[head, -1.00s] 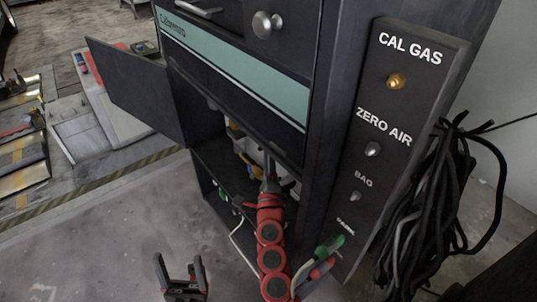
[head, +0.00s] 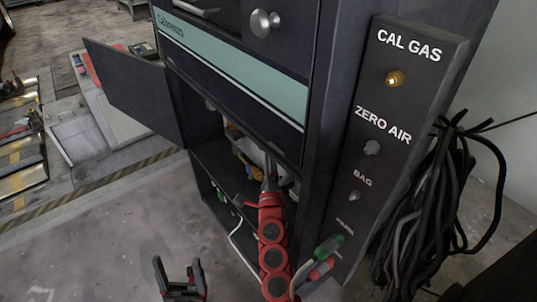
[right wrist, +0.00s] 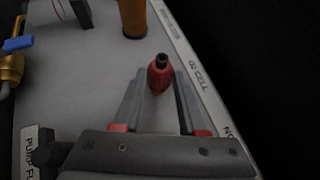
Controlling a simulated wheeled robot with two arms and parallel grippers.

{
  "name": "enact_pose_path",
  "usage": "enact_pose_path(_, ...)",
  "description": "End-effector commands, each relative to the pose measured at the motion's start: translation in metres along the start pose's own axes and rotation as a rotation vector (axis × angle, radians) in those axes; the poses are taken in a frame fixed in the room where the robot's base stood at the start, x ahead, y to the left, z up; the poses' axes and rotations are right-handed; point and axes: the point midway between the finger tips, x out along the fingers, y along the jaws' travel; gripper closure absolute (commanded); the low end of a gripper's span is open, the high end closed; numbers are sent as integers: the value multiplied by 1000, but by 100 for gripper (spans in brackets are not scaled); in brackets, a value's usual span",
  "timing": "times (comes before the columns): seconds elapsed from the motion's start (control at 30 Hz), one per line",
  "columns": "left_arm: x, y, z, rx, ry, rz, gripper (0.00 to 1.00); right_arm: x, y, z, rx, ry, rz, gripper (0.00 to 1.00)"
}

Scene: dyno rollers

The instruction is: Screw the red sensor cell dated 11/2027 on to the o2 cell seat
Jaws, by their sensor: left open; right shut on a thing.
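The red sensor cell (right wrist: 159,78) has a dark top and stands between the fingertips of my right gripper (right wrist: 161,92) in the right wrist view. My right gripper is shut on it. The printed O2 CELL label (right wrist: 198,80) is on the pale panel just right of the cell. The seat is hidden under the cell and fingers, and I cannot tell whether the cell touches it. No date can be read. In the head view my right arm reaches into the lower cabinet opening. My left gripper (head: 179,268) is open and empty, low in front of the cabinet.
An orange-brown cylinder (right wrist: 132,18) stands beyond the cell on the panel. A brass fitting (right wrist: 10,72) with a blue handle (right wrist: 18,44) is at the left. The dark cabinet (head: 315,110) has its door (head: 130,95) open to the left. Black cables (head: 440,215) hang at its right.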

Motion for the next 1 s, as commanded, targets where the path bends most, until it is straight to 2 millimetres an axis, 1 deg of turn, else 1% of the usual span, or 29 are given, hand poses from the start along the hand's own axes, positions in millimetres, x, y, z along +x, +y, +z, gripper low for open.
enact_pose_path(0.33, -2, 0, 0, 0, 0, 0, 24, 2, 0, -3, 0, 0, 0, 100)
enact_pose_path(0.37, -2, 0, 0, 0, 0, 0, 24, 2, 0, -3, 0, 0, 0, 57)
enact_pose_path(0.5, -1, 0, 0, 0, 0, 0, 24, 2, 0, -3, 0, -1, 0, 32)
enact_pose_path(0.53, -1, 0, 0, 0, 0, 0, 24, 2, 0, -3, 0, -1, 0, 27)
enact_pose_path(0.57, -1, 0, 0, 0, 0, 0, 24, 2, 0, -3, 0, -1, 0, 24)
enact_pose_path(0.87, -1, 0, 0, 0, 0, 0, 24, 2, 0, -2, 0, -2, 1, 24)
enact_pose_path(0.93, 1, 0, 0, 0, 0, 0, 24, 0, 0, 2, 1, -3, 1, 24)
enact_pose_path(1.0, 7, 0, -1, 0, 0, 0, 24, -3, -2, 9, 0, -8, 3, 24)
